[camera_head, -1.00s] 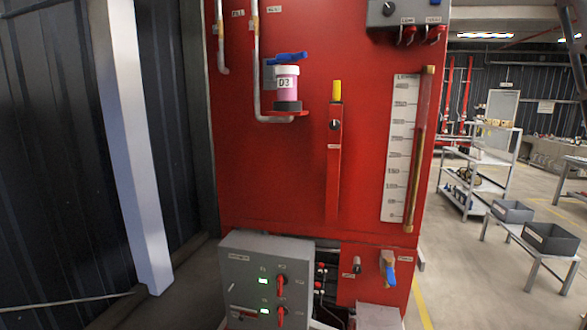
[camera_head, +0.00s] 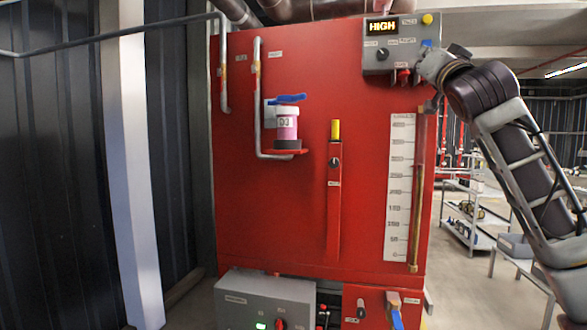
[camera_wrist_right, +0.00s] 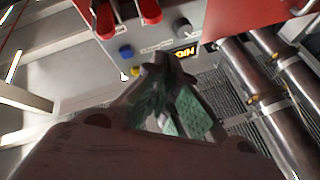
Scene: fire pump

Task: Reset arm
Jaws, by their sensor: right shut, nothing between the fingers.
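My right arm (camera_head: 515,150) reaches in from the right. Its gripper (camera_head: 432,66) is at the right edge of the grey control box (camera_head: 372,66), close to the blue button (camera_head: 427,43) and red switch (camera_head: 404,76). In the right wrist view the gripper (camera_wrist_right: 172,85) is shut and empty, its green-padded fingers in front of the box; whether it touches anything cannot be told. The box display (camera_head: 382,27) reads HIGH. A yellow button (camera_head: 427,19) and black knob (camera_head: 382,54) are on the box. My left gripper is not in view.
The red pump panel (camera_head: 250,200) carries a pink container (camera_head: 287,125), a yellow-topped lever (camera_head: 335,130) and a white gauge (camera_head: 399,190). A grey box (camera_head: 250,297) is below. Dark pipes (camera_wrist_right: 255,75) run near the control box. A white column (camera_head: 135,170) stands left.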

